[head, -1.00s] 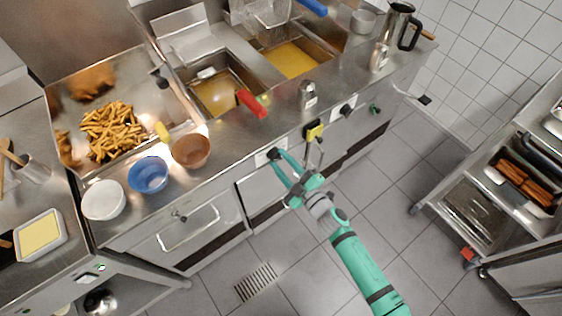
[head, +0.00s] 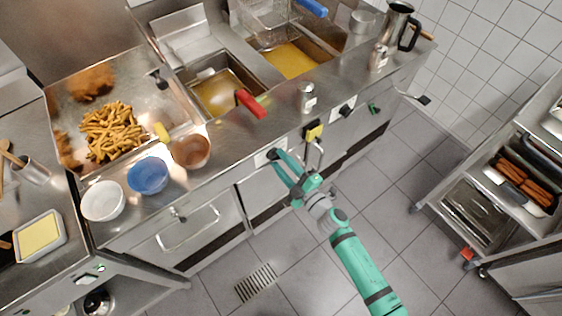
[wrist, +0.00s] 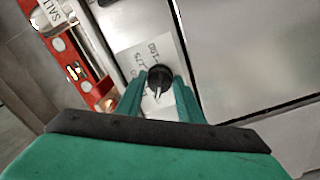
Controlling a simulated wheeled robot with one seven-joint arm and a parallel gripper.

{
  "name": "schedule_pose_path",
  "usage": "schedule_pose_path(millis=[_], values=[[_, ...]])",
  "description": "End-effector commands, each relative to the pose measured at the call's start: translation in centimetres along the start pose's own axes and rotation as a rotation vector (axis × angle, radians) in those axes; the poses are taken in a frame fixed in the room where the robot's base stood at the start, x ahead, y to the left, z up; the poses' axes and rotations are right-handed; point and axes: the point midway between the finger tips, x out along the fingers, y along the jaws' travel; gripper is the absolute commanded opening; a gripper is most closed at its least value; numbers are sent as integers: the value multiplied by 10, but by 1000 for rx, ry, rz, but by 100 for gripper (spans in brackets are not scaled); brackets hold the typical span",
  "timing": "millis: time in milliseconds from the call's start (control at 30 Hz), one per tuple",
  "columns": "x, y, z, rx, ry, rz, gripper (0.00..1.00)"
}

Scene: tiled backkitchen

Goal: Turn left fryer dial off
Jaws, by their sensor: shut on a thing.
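The left fryer dial (head: 271,154) is a small black knob on the front panel below the left fryer vat (head: 218,93). In the wrist view the dial (wrist: 160,76) shows a pale pointer line and sits on a light plate with printed numbers, of which "100" and "175" can be made out. My gripper (head: 279,157) is at the panel, with its green fingers on either side of the dial. In the wrist view my gripper (wrist: 158,88) is shut on the dial. The fingers hide part of the dial's sides.
A second dial (head: 347,110) and a green switch (head: 375,108) lie further right on the panel. A yellow-and-black part (head: 313,131) is close to my gripper. A red handle (head: 251,104) and a shaker (head: 307,97) are above.

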Motion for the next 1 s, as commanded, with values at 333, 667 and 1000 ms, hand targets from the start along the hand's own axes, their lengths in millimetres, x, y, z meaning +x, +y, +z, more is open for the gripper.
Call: schedule_pose_path(millis=[333,667,1000], values=[[0,0,1,0,-2,-1,51],[-22,1,2,0,-5,0,51],[-80,0,2,0,-5,-1,51]])
